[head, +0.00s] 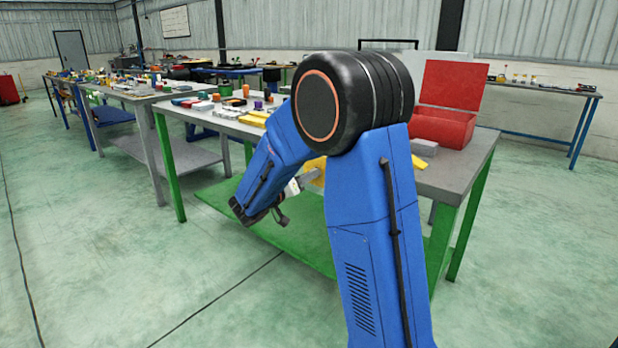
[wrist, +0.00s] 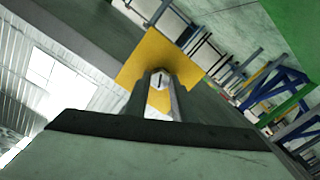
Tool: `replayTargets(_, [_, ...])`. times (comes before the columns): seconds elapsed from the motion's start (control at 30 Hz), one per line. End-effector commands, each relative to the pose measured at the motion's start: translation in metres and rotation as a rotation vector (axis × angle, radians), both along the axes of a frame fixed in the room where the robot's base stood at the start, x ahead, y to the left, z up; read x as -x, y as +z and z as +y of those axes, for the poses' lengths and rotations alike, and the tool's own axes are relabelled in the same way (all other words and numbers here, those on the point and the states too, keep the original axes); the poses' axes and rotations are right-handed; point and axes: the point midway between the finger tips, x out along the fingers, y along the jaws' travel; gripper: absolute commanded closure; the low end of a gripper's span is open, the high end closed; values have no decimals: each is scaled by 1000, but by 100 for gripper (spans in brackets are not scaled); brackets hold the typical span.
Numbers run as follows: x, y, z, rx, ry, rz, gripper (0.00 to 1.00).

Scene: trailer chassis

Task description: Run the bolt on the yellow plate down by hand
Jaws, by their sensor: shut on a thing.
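The yellow plate (wrist: 147,56) stands at the edge of the bench in the wrist view, with its face toward my gripper. My gripper (wrist: 160,88) is in front of the plate, its two fingers closed around the pale hex head of the bolt (wrist: 157,79). A dark slot-like mark shows on the head. The bolt's shank is hidden, so I cannot tell how far it is in. In the head view, my gripper (head: 295,186) is at the bench's front side beside the yellow plate (head: 316,166), which is partly hidden by my arm.
The grey bench top (head: 455,172) has a red open box (head: 440,127) and a grey block (head: 425,147) at the right. Several small coloured parts lie at its left. A green lower shelf (head: 290,235) runs under the bench. The floor at the left is clear.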

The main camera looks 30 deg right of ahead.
Motion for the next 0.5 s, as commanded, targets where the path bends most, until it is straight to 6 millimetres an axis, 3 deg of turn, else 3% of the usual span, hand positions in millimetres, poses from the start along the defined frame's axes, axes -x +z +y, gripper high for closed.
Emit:
replayTargets(0.33, [0, -1, 1, -1, 2, 0, 99])
replayTargets(0.37, [0, -1, 1, -1, 2, 0, 70])
replayTargets(0.4, [0, -1, 1, -1, 2, 0, 60])
replayTargets(0.5, [0, 0, 1, -1, 2, 0, 58])
